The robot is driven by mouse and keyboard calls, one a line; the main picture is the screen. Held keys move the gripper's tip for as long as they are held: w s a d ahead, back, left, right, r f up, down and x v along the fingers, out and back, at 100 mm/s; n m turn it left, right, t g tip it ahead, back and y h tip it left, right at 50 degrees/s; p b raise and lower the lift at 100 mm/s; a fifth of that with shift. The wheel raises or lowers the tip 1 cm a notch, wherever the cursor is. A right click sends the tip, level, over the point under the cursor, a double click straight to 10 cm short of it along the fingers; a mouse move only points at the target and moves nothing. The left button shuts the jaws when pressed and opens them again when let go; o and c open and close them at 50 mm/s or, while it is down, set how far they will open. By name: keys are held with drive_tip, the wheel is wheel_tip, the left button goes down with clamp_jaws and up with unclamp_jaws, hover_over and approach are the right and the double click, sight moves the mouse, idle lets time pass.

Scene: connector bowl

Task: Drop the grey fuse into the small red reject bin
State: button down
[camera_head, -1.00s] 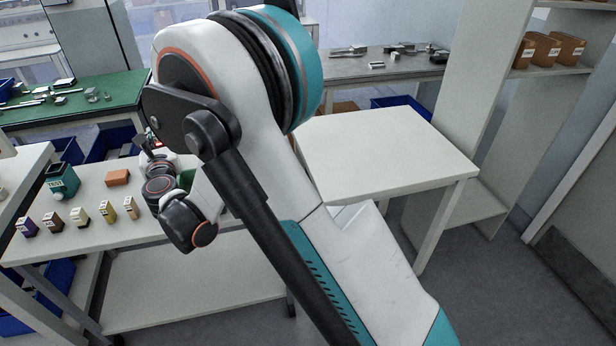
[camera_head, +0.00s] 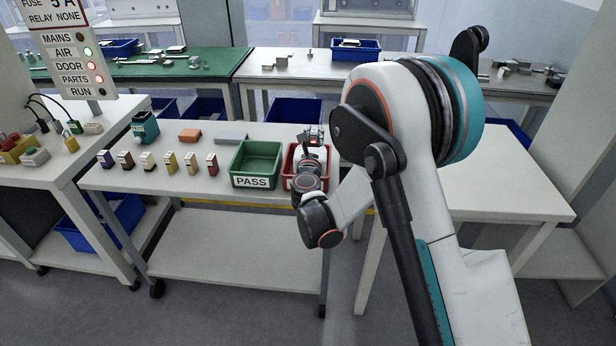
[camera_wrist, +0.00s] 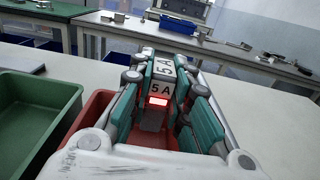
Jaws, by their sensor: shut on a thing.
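My gripper (camera_head: 313,137) is shut on a fuse above or just behind the red bin (camera_head: 289,166). In the wrist view the fuse (camera_wrist: 160,88) sits between the teal finger pads, with white faces marked "5 A" and some red at its near end; its body colour is hard to tell. The red bin also shows in the wrist view (camera_wrist: 82,122), below and left of the fingers. In the head view my wrist hides much of the bin and its inside. I cannot tell how high the fuse is over the rim.
A green bin labelled PASS (camera_head: 257,165) stands directly left of the red bin. Several small coloured blocks (camera_head: 170,163) line the table's front left. An orange block (camera_head: 190,135), a grey flat piece (camera_head: 231,138) and a teal tester (camera_head: 145,126) lie behind. The white table on the right (camera_head: 500,190) is bare.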

drive_tip(key=shift+f, duration=0.4)
drive_tip(key=c, duration=1.4)
unclamp_jaws()
drive_tip(key=shift+s, duration=0.1)
drive_tip(key=s, duration=1.1)
drive_tip(key=shift+s+a, duration=0.25)
drive_tip(key=shift+s, duration=0.15)
